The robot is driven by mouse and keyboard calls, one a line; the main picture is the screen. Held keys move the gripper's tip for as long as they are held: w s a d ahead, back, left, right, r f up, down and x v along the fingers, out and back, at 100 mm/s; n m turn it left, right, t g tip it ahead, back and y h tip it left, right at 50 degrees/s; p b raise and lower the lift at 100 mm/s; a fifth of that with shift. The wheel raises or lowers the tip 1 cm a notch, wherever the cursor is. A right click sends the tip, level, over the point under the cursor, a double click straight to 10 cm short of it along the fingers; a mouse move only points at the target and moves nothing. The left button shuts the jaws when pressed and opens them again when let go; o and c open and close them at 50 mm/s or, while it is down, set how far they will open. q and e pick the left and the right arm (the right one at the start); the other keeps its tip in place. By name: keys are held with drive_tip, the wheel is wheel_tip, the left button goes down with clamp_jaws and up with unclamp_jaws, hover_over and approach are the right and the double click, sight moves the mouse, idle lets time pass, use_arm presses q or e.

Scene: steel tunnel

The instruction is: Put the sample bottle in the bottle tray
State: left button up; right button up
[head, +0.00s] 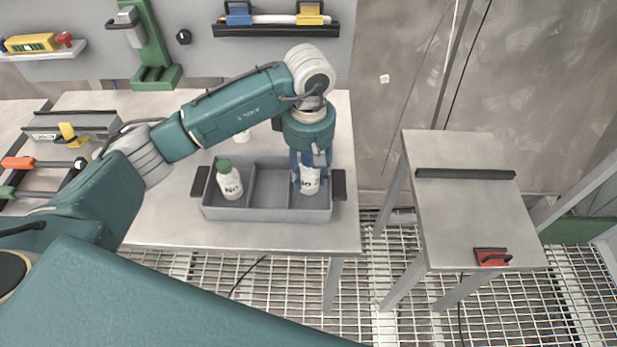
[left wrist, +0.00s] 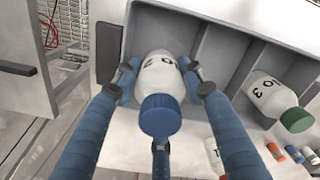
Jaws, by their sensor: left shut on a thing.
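The sample bottle, white with a blue cap (left wrist: 160,115), is held in my left gripper (left wrist: 158,90). In the head view, the white bottle (head: 310,184) and my left gripper (head: 311,168) are at the right compartment of the grey bottle tray (head: 270,214). The gripper points down, its blue fingers around the bottle. The bottle looks roughly upright within the compartment; I cannot tell whether it touches the floor. The tray (left wrist: 112,45) also shows in the left wrist view. My right gripper is not in view.
A green-capped white bottle (head: 230,182) leans in the tray's left compartment; the middle one looks empty. Another white bottle (head: 242,136) stands behind the tray. The steel bench (head: 170,220) has free room in front. A side table (head: 470,215) stands to the right.

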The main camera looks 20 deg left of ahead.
sight(309, 181)
use_arm(q)
wheel_tip(309, 181, down, 3)
drive_tip(key=shift+s+r+p, duration=0.1)
drive_tip(key=shift+r+p, duration=0.1)
drive_tip(key=shift+p, duration=0.1)
drive_tip(key=shift+f, duration=0.3)
drive_tip(key=shift+f+b, duration=0.2)
drive_tip(key=shift+b, duration=0.1)
drive_tip(key=o, duration=1)
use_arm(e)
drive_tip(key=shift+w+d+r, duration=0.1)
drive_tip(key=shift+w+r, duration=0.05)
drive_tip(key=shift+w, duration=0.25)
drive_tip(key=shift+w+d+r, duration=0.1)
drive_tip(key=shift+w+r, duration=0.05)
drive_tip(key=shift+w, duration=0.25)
use_arm(q)
drive_tip(key=shift+r, duration=0.1)
